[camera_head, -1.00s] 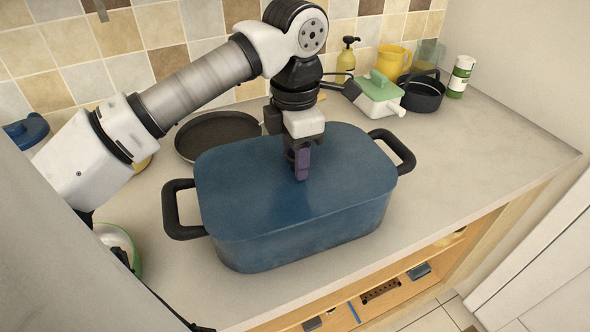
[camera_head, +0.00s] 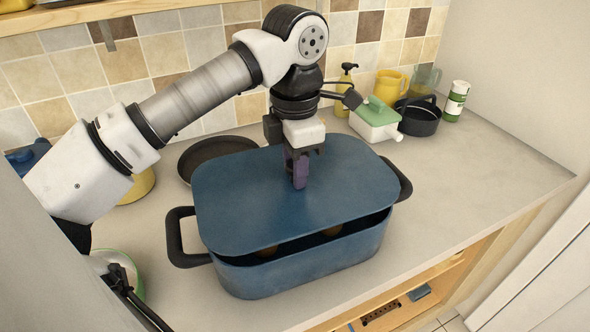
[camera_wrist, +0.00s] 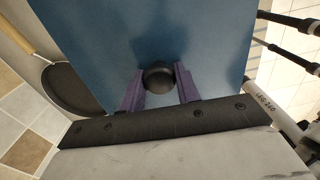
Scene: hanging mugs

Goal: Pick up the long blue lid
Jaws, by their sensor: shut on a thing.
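The long blue lid (camera_head: 238,205) is raised above the long blue pot (camera_head: 300,268) in the head view, with a dark gap along the front. Brownish round things show inside through the gap. My gripper (camera_head: 299,182) points down at the lid's middle. In the wrist view, the purple fingers of my gripper (camera_wrist: 160,88) are closed on both sides of the lid's round black knob (camera_wrist: 158,76). The blue lid (camera_wrist: 90,30) fills much of that view. The knob is hidden behind the fingers in the head view.
A dark pan (camera_head: 205,152) lies behind the pot at left. A green-lidded white dish (camera_head: 376,120), black pot (camera_head: 420,117), yellow pitcher (camera_head: 390,85), soap bottle (camera_head: 345,88) and green-white can (camera_head: 456,100) stand at back right. The counter at right (camera_head: 490,160) is clear.

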